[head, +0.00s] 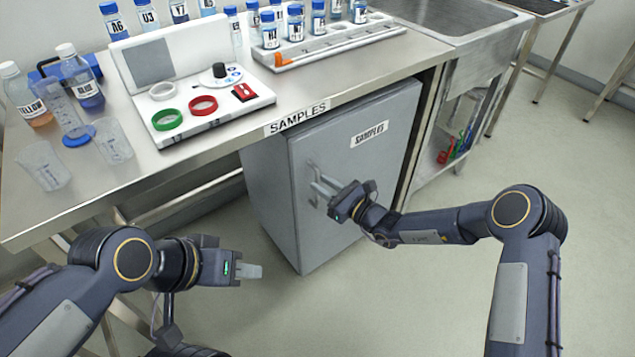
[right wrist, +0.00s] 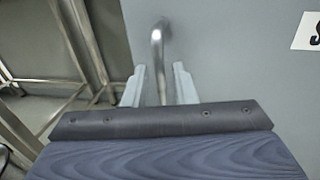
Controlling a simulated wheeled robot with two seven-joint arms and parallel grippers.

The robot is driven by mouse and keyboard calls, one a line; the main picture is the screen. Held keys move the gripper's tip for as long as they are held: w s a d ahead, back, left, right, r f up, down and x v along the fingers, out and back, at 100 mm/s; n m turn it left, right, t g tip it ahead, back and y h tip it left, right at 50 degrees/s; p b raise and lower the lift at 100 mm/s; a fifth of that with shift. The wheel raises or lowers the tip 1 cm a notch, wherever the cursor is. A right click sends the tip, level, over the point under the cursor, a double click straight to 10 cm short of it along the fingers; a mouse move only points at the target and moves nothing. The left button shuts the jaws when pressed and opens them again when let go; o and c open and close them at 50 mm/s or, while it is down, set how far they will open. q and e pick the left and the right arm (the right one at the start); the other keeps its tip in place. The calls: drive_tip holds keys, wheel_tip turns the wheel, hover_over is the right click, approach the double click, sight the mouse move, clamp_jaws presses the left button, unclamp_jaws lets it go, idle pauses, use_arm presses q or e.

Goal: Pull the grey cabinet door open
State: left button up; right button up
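The grey cabinet (head: 270,190) stands under the steel bench, and its grey door (head: 350,175) with a "SAMPLES" label looks shut. A metal bar handle (right wrist: 157,45) is on the door's left side. My right gripper (right wrist: 159,86) is open, with one finger on each side of the handle. A small gap shows between the bar and each finger. In the head view my right gripper (head: 320,190) is at the door front and partly hides the handle. My left gripper (head: 255,272) is held low, left of and apart from the cabinet; its finger gap cannot be made out.
The steel bench (head: 340,95) above holds a control panel (head: 200,105), a vial rack (head: 335,42), bottles and beakers. A sink unit (head: 440,20) with a lower shelf stands right of the cabinet. The floor (head: 420,285) in front of the door is clear apart from my arms.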

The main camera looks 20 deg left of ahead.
drive_tip(key=shift+x, duration=1.25)
clamp_jaws()
